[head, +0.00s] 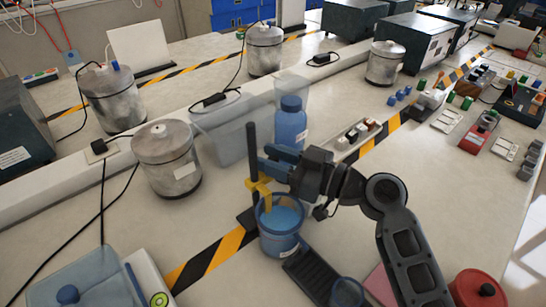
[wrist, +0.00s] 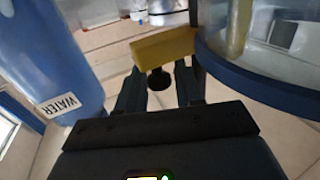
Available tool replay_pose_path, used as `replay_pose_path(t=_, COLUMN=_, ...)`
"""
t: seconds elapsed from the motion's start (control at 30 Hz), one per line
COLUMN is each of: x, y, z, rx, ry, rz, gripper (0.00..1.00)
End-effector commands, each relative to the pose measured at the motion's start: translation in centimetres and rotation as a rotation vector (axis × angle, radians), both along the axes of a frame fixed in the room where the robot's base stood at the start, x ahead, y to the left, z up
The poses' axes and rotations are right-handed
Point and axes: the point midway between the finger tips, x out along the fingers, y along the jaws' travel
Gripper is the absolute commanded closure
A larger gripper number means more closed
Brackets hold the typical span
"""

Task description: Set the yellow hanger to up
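The yellow hanger (head: 258,188) is a small bracket on the black upright post (head: 252,150), at the rim of a blue bucket (head: 279,240) of blue liquid. In the wrist view the hanger's yellow block (wrist: 163,47) lies across the front of my fingertips, and a yellow strip runs down beside it in the bucket. My gripper (head: 267,161) is beside the post, just above the hanger. In the wrist view its two fingers (wrist: 160,82) stand apart, with a dark round end between them. I cannot tell whether they touch the hanger.
A blue bottle (head: 291,125) stands close behind my gripper; its WATER label shows in the wrist view (wrist: 62,105). A clear bin (head: 228,145) is behind the post. A metal canister (head: 167,160) stands to the left. A black tray (head: 312,275) lies in front of the bucket.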

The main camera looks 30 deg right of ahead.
Motion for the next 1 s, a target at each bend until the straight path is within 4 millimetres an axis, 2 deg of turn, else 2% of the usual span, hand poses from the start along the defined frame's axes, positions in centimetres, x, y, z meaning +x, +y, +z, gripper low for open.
replay_pose_path(t=0.03, x=0.0, y=0.0, z=0.0, rx=0.0, ry=0.0, rz=0.0, gripper=0.7)
replay_pose_path(t=0.37, x=0.0, y=0.0, z=0.0, rx=0.0, ry=0.0, rz=0.0, gripper=1.0)
replay_pose_path(t=0.73, x=0.0, y=0.0, z=0.1, rx=0.0, ry=0.0, rz=0.0, gripper=1.0)
replay_pose_path(t=0.87, x=0.0, y=0.0, z=2.1, rx=-0.001, ry=-0.004, rz=0.0, gripper=1.0)
replay_pose_path(t=1.0, x=0.0, y=0.0, z=5.9, rx=-0.001, ry=-0.007, rz=0.0, gripper=1.0)
